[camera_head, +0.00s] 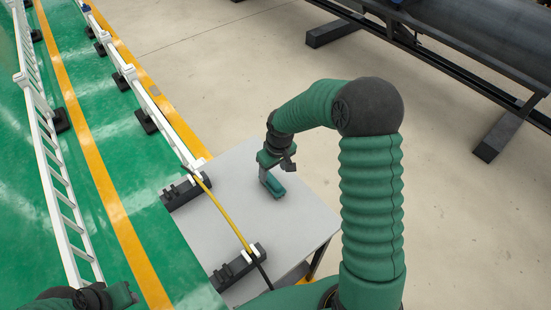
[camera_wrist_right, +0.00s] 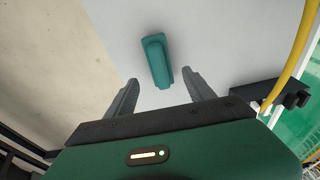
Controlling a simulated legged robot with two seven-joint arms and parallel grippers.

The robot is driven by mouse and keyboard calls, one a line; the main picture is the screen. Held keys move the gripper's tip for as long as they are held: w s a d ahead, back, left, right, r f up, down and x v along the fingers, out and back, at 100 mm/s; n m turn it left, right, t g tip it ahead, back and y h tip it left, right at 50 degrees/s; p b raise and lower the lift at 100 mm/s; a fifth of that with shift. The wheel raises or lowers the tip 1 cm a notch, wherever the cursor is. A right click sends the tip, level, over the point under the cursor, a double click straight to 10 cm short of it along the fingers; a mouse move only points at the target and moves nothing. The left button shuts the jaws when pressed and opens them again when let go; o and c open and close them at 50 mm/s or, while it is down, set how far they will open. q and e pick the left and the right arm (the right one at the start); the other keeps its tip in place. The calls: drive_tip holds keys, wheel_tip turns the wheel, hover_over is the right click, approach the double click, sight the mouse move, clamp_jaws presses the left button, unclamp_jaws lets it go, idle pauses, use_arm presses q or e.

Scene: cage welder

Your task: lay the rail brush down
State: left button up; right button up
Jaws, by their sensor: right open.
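The teal block-like object that I take for the rail brush (camera_head: 272,184) lies on the grey tabletop (camera_head: 305,205) in the head view. In the right wrist view the brush (camera_wrist_right: 157,60) lies just beyond the fingertips, between their lines, and appears apart from both. My right gripper (camera_head: 277,162) is over the table right by the brush; its two fingers stand wide apart and empty in the wrist view (camera_wrist_right: 161,76). My left gripper (camera_head: 122,296) shows only partly at the lower left of the head view, and its jaws are unclear.
A yellow rod or hose (camera_head: 222,212) rests across two dark holders (camera_head: 187,193) (camera_head: 236,267) along the table's left side. White railings (camera_head: 55,165) stand on the green floor at left. Dark machinery (camera_head: 470,40) stands at upper right. The table's right part is clear.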

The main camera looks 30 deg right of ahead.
wheel_tip(320, 180, up, 8)
drive_tip(key=s+a, duration=0.1)
drive_tip(key=s, duration=0.1)
drive_tip(key=s+a+f, duration=0.1)
drive_tip(key=s+a, duration=0.9)
drive_tip(key=s, duration=0.3)
drive_tip(key=shift+a+f+m+t, duration=0.2)
drive_tip(key=shift+m+t, duration=0.1)
drive_tip(key=shift+t, duration=0.1)
drive_tip(key=shift+s, duration=0.15)
drive_tip(key=shift+a, duration=0.1)
